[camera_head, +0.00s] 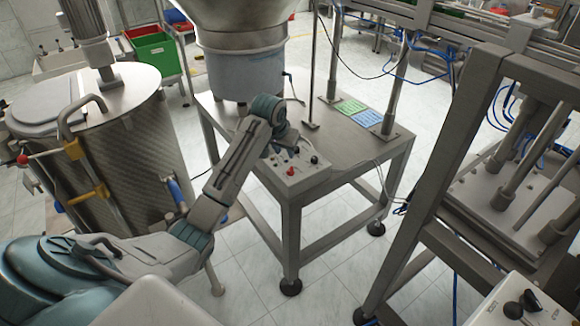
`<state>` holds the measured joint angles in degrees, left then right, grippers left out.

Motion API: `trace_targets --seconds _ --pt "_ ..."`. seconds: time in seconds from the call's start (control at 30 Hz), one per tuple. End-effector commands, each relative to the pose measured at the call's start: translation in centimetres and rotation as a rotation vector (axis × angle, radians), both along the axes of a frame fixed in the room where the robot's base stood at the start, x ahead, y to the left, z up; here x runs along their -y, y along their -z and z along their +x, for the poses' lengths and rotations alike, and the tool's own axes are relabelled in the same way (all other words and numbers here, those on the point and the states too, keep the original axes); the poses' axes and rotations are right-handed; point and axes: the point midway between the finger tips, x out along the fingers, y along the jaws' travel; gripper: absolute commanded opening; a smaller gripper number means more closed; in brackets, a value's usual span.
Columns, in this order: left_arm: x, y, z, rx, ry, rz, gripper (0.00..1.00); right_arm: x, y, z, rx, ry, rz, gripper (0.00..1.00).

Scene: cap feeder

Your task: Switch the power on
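A small light control box (312,176) sits at the front edge of the metal feeder table (360,160). On its top I see a red button (291,171), a black knob (314,160) and a few small switches that are too small to read. My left arm reaches in from the left, and its wrist is over the box's back left side. My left gripper (279,151) is just above or beside the box's switches, mostly hidden by the wrist. I cannot tell whether its fingers are open or touch anything. My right gripper is out of view.
A large metal feeder bowl (240,70) stands at the back of the table. A steel drum (140,150) with pipes is at left. A press frame (450,150) and another control box (520,305) are at right. Green and blue labels lie on the table.

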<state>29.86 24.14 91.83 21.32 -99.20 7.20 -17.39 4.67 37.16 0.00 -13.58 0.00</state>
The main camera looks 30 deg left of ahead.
Motion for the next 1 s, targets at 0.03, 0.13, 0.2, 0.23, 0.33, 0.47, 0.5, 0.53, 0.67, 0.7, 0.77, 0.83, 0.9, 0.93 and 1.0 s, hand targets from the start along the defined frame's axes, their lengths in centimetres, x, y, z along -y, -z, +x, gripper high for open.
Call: trace_targets --seconds 0.03,0.13,0.2,0.23,0.33,0.47,0.5,0.53,0.67,0.7,0.77,0.83,0.9,0.93,1.0 --pt "0.0 0.1 0.1 -0.002 -0.001 -0.002 0.31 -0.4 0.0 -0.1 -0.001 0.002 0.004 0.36" --pt "-0.1 0.9 0.5 -0.004 -0.001 -0.003 0.31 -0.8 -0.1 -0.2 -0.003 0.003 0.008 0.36" --pt "-0.1 1.9 0.8 -0.004 -0.001 -0.003 0.31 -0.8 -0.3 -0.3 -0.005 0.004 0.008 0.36" --pt "-0.1 2.4 1.0 -0.006 -0.002 -0.003 0.31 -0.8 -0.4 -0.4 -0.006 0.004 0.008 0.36" --pt "-0.2 4.3 1.8 -0.005 -0.001 -0.003 0.31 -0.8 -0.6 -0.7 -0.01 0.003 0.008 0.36" --pt "-0.3 6.5 2.7 -0.005 -0.002 -0.004 0.31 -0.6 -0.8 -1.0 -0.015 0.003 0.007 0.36" --pt "-0.3 7.2 3.0 -0.004 -0.001 -0.003 0.31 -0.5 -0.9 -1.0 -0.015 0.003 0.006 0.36" --pt "-0.4 7.6 3.1 -0.004 0.0 -0.003 0.31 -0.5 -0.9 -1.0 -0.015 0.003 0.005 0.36" --pt "-0.5 9.0 3.7 -0.002 -0.001 -0.002 0.31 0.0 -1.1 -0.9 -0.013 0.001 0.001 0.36" --pt "-0.5 9.3 3.9 -0.002 -0.001 -0.002 0.31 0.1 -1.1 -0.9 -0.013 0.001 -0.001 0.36" --pt "-0.5 9.6 4.0 -0.002 -0.001 -0.001 0.31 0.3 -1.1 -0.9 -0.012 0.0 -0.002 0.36" --pt "-0.6 9.8 4.0 -0.001 -0.001 -0.001 0.31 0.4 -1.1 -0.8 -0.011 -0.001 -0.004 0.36" --pt "-0.6 9.8 4.1 0.0 0.0 0.0 0.31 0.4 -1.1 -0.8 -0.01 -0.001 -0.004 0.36" --pt "-0.6 9.8 4.1 0.0 0.0 0.0 0.31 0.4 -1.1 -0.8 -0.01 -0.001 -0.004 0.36" --pt "-0.6 9.8 4.1 0.0 0.0 0.0 0.31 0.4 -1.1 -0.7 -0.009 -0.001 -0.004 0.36"
